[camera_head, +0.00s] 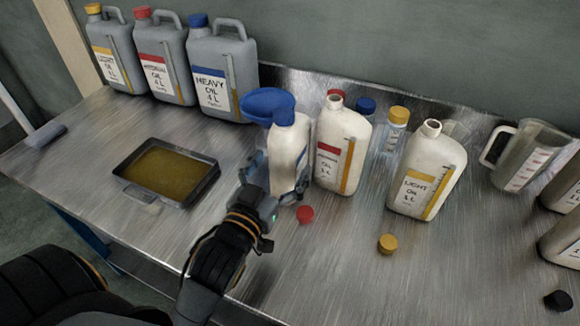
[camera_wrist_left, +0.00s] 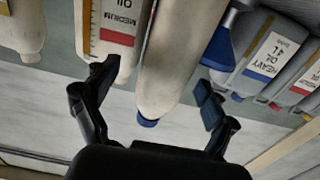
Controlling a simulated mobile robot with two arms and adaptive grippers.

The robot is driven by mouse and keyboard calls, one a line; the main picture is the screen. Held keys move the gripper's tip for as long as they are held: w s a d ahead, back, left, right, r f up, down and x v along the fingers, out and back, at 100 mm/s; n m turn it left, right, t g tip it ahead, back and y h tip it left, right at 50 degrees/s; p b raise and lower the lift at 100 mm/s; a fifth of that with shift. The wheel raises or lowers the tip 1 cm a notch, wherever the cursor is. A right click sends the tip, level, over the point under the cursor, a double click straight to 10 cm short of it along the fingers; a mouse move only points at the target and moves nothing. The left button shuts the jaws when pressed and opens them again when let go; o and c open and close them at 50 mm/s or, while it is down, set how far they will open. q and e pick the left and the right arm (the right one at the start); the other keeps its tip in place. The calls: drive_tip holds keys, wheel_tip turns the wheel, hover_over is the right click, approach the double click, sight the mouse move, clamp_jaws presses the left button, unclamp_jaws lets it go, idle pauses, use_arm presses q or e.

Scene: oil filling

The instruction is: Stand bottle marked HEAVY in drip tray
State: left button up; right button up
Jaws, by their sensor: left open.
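A white bottle (camera_head: 286,160) with a blue cap stands upright on the metal bench; its label is turned away in the head view, so its marking cannot be read. It also shows upside down in the left wrist view (camera_wrist_left: 175,60), with the blue cap (camera_wrist_left: 148,122). My left gripper (camera_head: 277,182) is open at this bottle, its fingers on either side in the left wrist view (camera_wrist_left: 150,95). Whether they touch it is unclear. The dark rectangular tray (camera_head: 127,167), with an amber floor or liquid, lies left of the gripper. My right gripper is not in view.
A blue funnel (camera_head: 266,102) is just behind the bottle. MEDIUM (camera_head: 330,150) and LIGHT (camera_head: 415,180) bottles stand uncapped to the right. Red (camera_head: 305,214) and yellow (camera_head: 387,243) caps lie in front. Grey cans, including HEAVY (camera_head: 222,80), line the back left. Bench between tray and bottle is clear.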

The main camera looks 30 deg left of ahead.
use_arm(q)
drive_tip(key=shift+w+r, duration=0.15)
drive_tip(key=shift+w, duration=0.55)
drive_tip(key=w, duration=0.2)
drive_tip(key=w+a+p, duration=0.1)
drive_tip(key=w, duration=0.2)
drive_tip(key=shift+r, duration=0.15)
drive_tip(key=shift+a, duration=0.1)
drive_tip(key=c, duration=1.8)
drive_tip(key=shift+r, duration=0.2)
